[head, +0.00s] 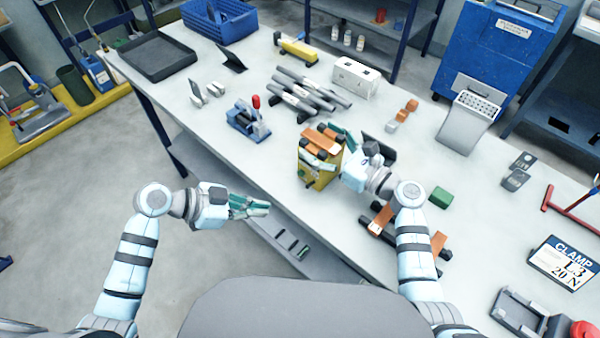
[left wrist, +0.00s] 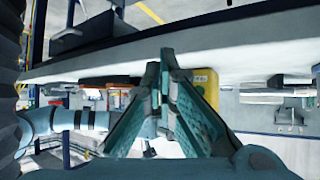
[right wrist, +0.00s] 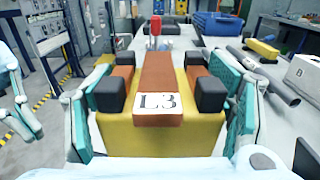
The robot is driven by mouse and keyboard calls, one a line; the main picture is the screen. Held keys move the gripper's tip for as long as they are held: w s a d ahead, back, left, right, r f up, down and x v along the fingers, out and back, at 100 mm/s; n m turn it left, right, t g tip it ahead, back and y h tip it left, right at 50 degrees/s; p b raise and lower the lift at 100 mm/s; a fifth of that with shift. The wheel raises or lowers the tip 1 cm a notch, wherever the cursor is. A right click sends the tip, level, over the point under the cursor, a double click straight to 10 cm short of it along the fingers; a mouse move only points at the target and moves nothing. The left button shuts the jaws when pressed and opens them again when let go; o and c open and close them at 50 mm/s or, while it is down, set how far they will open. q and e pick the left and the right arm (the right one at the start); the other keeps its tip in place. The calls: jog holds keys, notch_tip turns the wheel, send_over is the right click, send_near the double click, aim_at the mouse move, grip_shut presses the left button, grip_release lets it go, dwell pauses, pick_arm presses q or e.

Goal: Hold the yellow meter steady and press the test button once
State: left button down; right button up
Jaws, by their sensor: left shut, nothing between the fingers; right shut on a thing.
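The yellow meter (head: 327,176) stands upright near the table's front edge. Orange bars and black blocks sit on its top; in the right wrist view the yellow body (right wrist: 160,140) lies under an orange bar (right wrist: 158,82) marked L3. My right gripper (head: 332,149) is shut on the meter, with one teal finger on each side of its top. My left gripper (head: 267,207) is shut and empty, left of the meter and apart from it, in front of the table edge. In the left wrist view the yellow meter (left wrist: 207,86) shows partly behind the fingers. I cannot make out the test button.
A blue clamp with a red lever (head: 250,122) stands left of the meter, with dark grey bars (head: 305,92) behind. A green block (head: 441,197) and another orange-and-black piece (head: 383,220) lie to the right. The table (head: 215,130) is bare at front left.

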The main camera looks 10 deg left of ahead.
aim_at(284, 194)
pick_arm(q)
jog(key=shift+w+d, duration=0.9)
jog(key=shift+w, duration=0.3)
jog(key=shift+w+d, duration=0.85)
jog(key=shift+w, duration=0.35)
jog(key=shift+w+d, duration=0.9)
jog(key=shift+w, duration=0.3)
jog(key=shift+w+d, duration=0.2)
jog(key=shift+w, duration=0.15)
jog(key=shift+w+d, duration=0.35)
jog(key=shift+w, duration=0.1)
jog(key=shift+s+a, duration=0.55)
jog(key=shift+s, duration=0.25)
